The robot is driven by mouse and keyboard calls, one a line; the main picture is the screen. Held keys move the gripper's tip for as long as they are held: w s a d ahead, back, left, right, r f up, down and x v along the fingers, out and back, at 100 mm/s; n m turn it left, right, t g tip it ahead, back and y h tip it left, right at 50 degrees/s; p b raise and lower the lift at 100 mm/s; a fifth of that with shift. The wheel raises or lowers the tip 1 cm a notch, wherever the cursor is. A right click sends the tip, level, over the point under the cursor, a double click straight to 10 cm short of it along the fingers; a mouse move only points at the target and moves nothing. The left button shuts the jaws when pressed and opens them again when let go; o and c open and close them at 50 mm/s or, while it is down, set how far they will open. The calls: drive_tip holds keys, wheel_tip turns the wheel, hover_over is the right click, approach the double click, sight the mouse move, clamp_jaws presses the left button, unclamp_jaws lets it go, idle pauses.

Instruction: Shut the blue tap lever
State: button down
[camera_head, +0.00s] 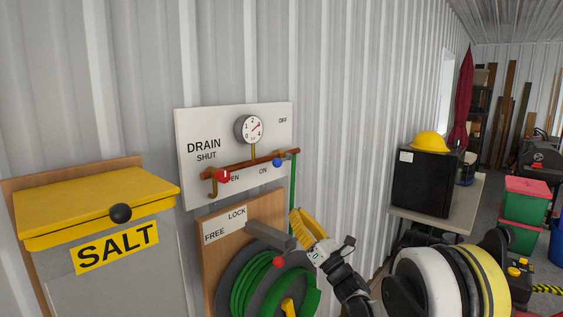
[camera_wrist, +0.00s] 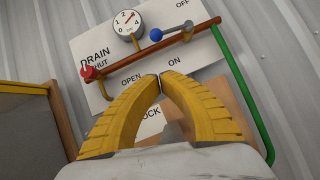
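The blue tap lever (camera_head: 277,162) sits on the right part of a copper pipe on the white wall panel. In the wrist view its blue knob (camera_wrist: 156,35) is just above the pipe, and the lever seems to lie roughly along the pipe. "ON" is printed below the pipe and "OFF" is at the panel's upper right. My gripper (camera_head: 297,213) is below and right of the lever, apart from it. In the wrist view my gripper's yellow fingers (camera_wrist: 160,76) meet at the tips with nothing visible between them.
A red tap knob (camera_head: 223,176) is at the pipe's left end, marked DRAIN. A gauge (camera_head: 249,129) stands above the pipe. A green pipe (camera_head: 293,185) drops from its right end. A green hose reel (camera_head: 270,285) is below, a yellow-lidded salt box (camera_head: 95,205) left.

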sight(277, 162)
drive_tip(key=shift+n+g+y, duration=0.3)
drive_tip(key=shift+n, duration=0.3)
drive_tip(key=x, duration=0.4)
drive_tip(key=d+r+x, duration=0.1)
drive_tip(key=x, duration=0.4)
drive_tip(key=r+x, duration=0.1)
drive_tip(key=x, duration=0.3)
drive_tip(key=shift+s+r, duration=0.1)
drive_tip(key=shift+s, duration=0.1)
drive_tip(key=shift+s+r+m, duration=0.15)
drive_tip(key=shift+r+m, duration=0.25)
drive_tip(key=shift+m, duration=0.4)
